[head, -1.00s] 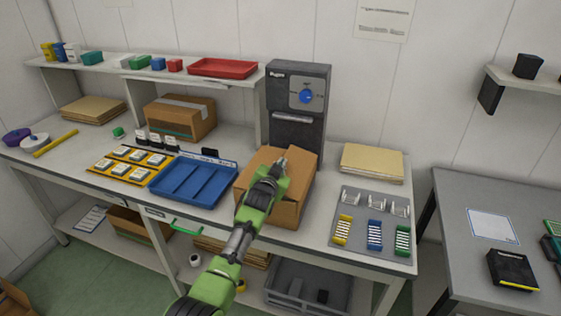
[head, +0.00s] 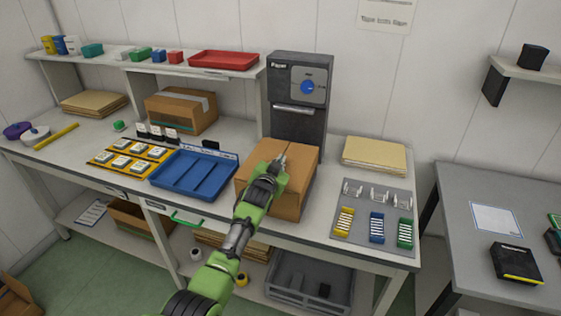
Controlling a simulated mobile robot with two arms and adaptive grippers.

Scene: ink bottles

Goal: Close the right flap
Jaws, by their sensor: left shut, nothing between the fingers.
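The cardboard box (head: 294,204) stands on the workbench, below the dark machine. Its right flap (head: 302,160) lies about flat across the right of the top. The left part of the top (head: 249,167) also looks flat, partly hidden by my gripper. My left gripper (head: 279,163) is shut and empty, over the middle of the box top. Its tips point toward the back of the box; whether they touch the cardboard I cannot tell. My right gripper is not in view.
A blue tray (head: 175,187) is just left of the box. A grey mat (head: 361,237) with coloured racks lies to the right. A paper stack (head: 374,155) is behind the mat. The dark machine (head: 297,133) stands directly behind the box.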

